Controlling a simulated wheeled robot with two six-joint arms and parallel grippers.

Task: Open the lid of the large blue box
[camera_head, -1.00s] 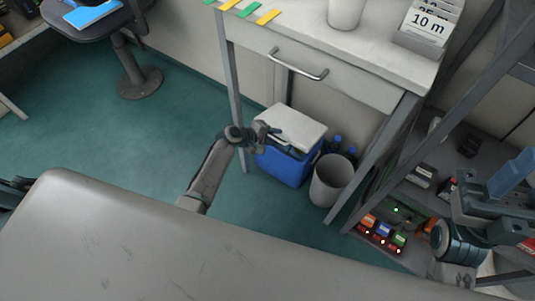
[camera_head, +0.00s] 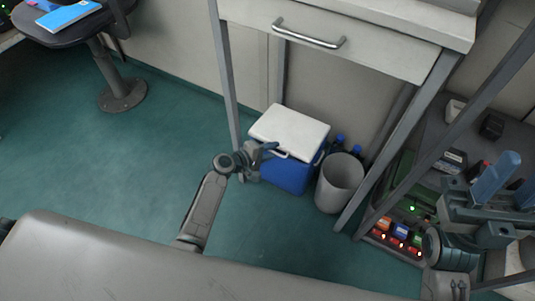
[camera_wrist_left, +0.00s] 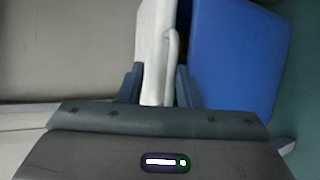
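The large blue box (camera_head: 286,175) stands on the floor under the workbench, with a white lid (camera_head: 290,128) lying on top, apparently closed. A pale handle on its front shows in the left wrist view (camera_wrist_left: 171,60). My left gripper (camera_head: 270,158) is at the front left edge of the box. In the left wrist view its fingers (camera_wrist_left: 160,87) are apart, with the white lid edge and the handle between them. Whether they touch the lid is unclear. My right gripper (camera_head: 514,182) is at the far right, its fingers apart and empty, away from the box.
A grey bin (camera_head: 339,184) stands just right of the box, with blue-capped bottles (camera_head: 340,141) behind. The workbench drawer (camera_head: 335,35) overhangs the box and a bench leg (camera_head: 227,85) stands behind its left side.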

